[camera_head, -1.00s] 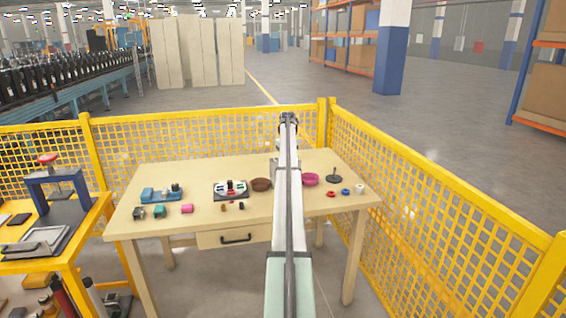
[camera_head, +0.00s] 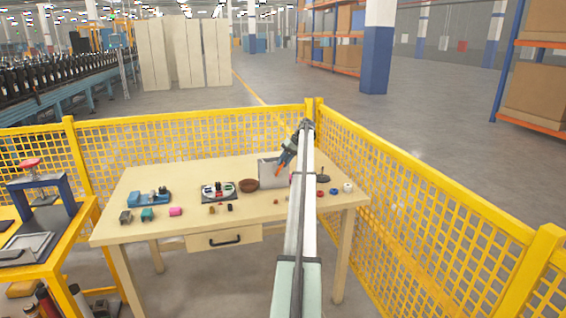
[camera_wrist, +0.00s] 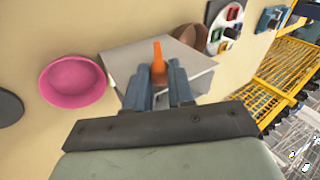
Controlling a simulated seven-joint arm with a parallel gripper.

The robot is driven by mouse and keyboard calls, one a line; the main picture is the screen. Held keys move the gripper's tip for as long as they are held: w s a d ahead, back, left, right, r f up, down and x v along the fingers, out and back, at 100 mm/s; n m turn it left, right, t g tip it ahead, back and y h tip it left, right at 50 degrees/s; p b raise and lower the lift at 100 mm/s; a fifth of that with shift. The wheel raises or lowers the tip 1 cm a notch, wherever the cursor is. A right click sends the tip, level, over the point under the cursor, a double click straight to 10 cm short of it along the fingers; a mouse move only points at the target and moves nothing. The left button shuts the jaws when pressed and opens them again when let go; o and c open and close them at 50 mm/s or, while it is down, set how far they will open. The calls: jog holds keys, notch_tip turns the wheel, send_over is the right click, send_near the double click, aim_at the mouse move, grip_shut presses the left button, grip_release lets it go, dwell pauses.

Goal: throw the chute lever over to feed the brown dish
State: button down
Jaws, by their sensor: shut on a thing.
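The grey chute box (camera_head: 267,174) stands toward the back of the table, and it fills the middle of the wrist view (camera_wrist: 190,75). Its orange lever (camera_wrist: 158,60) rises between my fingers. My gripper (camera_wrist: 158,78) is shut on the lever; in the head view my gripper (camera_head: 284,162) is over the box. The brown dish (camera_head: 249,185) sits just left of the box; in the wrist view the brown dish (camera_wrist: 188,35) is partly hidden behind the box.
A blue fixture (camera_head: 149,198), a tray of coloured parts (camera_head: 220,191) and several small blocks are on the left of the table (camera_head: 135,180). A black-based post (camera_head: 322,178) and small rings are at the right. Yellow mesh fencing (camera_head: 420,210) encloses the back and right.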

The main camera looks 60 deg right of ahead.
dwell(0.3)
jog(key=c, duration=1)
grip_release()
jog(key=v, duration=0.7)
jog(key=shift+s+d+r, duration=0.1)
jog(key=shift+d+r, duration=0.05)
jog(key=shift+r, duration=0.05)
